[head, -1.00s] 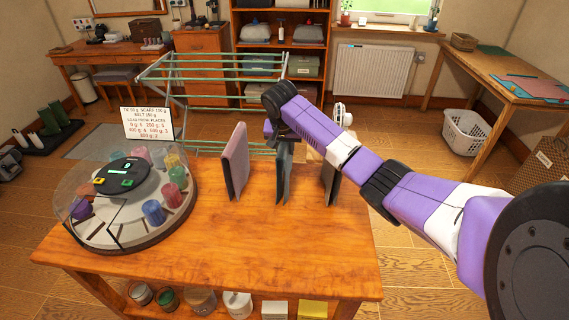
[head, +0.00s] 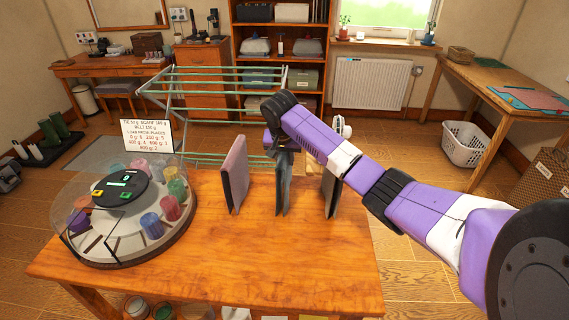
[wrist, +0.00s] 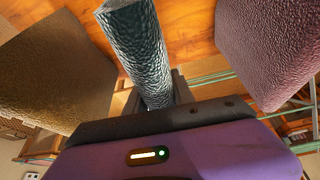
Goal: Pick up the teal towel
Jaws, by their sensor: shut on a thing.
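The teal towel (head: 283,194) stands upright as a thin folded panel on the wooden table in the head view. It lies between a pink towel on its left and a dark grey-brown one on its right. My gripper (head: 281,152) comes down on its upper edge from above, partly hidden by my own arm. In the wrist view the dark teal towel (wrist: 138,45) runs down into my gripper (wrist: 158,104), which is shut on it. Its lower edge appears at table level in the head view; I cannot tell whether it touches.
The pink towel (head: 235,174) and the grey-brown towel (head: 330,190) stand close on either side. A domed round device (head: 120,215) with coloured cylinders and a sign (head: 148,136) fill the table's left. A green drying rack (head: 225,90) stands behind. The table's front (head: 250,255) is clear.

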